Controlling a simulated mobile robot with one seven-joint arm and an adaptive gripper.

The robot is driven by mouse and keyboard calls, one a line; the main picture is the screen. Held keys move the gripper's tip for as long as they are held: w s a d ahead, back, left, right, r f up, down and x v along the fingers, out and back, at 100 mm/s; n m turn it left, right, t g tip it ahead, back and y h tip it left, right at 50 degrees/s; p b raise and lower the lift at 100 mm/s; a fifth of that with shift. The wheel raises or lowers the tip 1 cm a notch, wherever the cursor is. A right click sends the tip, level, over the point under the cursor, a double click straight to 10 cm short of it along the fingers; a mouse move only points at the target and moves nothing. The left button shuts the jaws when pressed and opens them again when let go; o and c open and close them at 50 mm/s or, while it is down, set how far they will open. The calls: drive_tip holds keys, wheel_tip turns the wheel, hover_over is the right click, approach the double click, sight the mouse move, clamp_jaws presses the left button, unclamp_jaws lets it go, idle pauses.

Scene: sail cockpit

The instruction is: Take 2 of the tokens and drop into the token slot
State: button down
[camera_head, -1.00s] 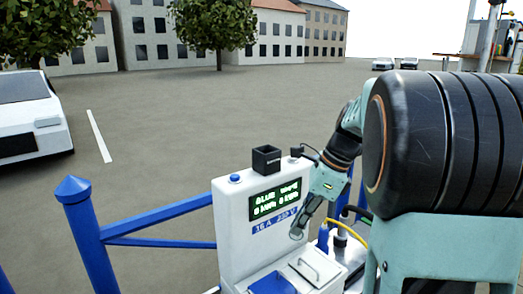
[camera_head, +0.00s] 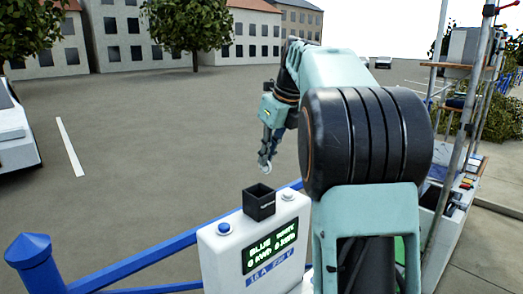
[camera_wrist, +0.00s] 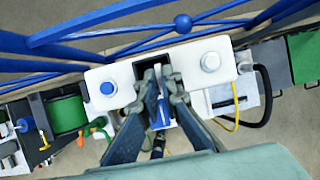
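A black open-topped box (camera_head: 259,202), which looks like the token slot, stands on top of the white power post (camera_head: 215,262). My gripper (camera_head: 265,163) points down above and behind it in the head view. In the wrist view, my gripper's fingertips (camera_wrist: 162,78) are close together, over the near side of the black box (camera_wrist: 146,66). A small pale spot shows at the fingertips in the head view; I cannot tell whether it is a token or part of a finger. No loose token can be made out clearly.
The post has a blue button (camera_head: 224,229), a white button (camera_wrist: 210,61) and a lit display (camera_head: 270,247) reading BLUE and WHITE. A blue railing (camera_wrist: 110,20) runs behind it. Yellow (camera_wrist: 238,108) and black cables hang beside it. Shelving (camera_head: 465,75) stands at right.

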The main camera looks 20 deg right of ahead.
sight(270, 168)
drive_tip(key=shift+s+f, duration=0.25)
drive_tip(key=shift+f, duration=0.35)
wheel_tip(270, 168, down, 5)
drive_tip(key=b, duration=0.5)
drive_tip(key=shift+r, duration=0.15)
drive_tip(key=c, duration=2.1)
unclamp_jaws()
drive_tip(key=shift+r, duration=0.1)
drive_tip(key=v, duration=1.2)
